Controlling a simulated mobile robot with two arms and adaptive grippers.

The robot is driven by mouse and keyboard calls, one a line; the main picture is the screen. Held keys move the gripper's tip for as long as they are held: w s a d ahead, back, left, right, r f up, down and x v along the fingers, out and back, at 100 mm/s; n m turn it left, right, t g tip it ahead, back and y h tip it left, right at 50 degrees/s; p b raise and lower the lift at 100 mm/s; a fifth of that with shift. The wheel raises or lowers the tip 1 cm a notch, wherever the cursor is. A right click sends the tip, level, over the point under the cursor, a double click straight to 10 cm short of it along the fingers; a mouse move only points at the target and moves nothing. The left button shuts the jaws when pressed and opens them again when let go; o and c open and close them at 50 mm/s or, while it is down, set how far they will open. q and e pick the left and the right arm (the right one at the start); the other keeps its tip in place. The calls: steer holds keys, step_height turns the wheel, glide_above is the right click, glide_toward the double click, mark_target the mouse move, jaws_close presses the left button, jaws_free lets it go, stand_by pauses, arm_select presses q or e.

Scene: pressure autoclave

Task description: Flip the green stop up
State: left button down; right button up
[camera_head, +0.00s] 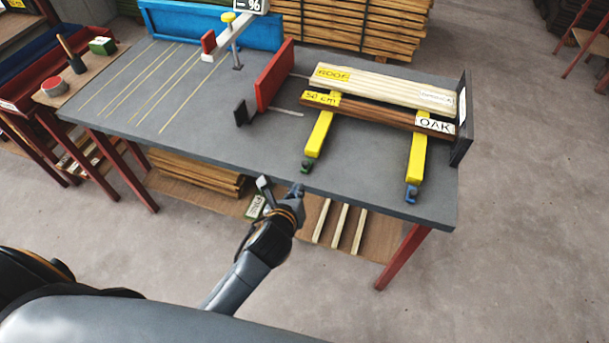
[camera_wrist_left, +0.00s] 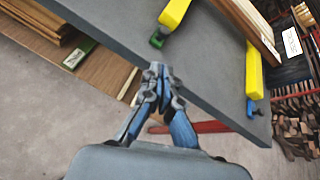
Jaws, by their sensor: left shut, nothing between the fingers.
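The green stop (camera_head: 306,166) sits at the near end of the left yellow bar (camera_head: 319,133), close to the front edge of the grey table (camera_head: 220,150). It also shows in the left wrist view (camera_wrist_left: 158,39), at the end of the yellow bar there. My left gripper (camera_head: 299,189) is shut and empty at the table's front edge, just below and apart from the green stop. In the left wrist view its fingertips (camera_wrist_left: 157,70) are together near the table edge. My right gripper is not in view.
A blue stop (camera_head: 411,193) ends the right yellow bar (camera_head: 417,145). A pale board (camera_head: 385,86) and a brown OAK board (camera_head: 370,112) lie across both bars, between a red plate (camera_head: 274,75) and a dark end plate (camera_head: 463,118). Lumber lies under the table.

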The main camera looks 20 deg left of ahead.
mark_target(307, 170)
arm_select(q)
steer(key=x, duration=0.9)
steer(key=shift+w, duration=0.1)
steer(key=shift+w, duration=0.15)
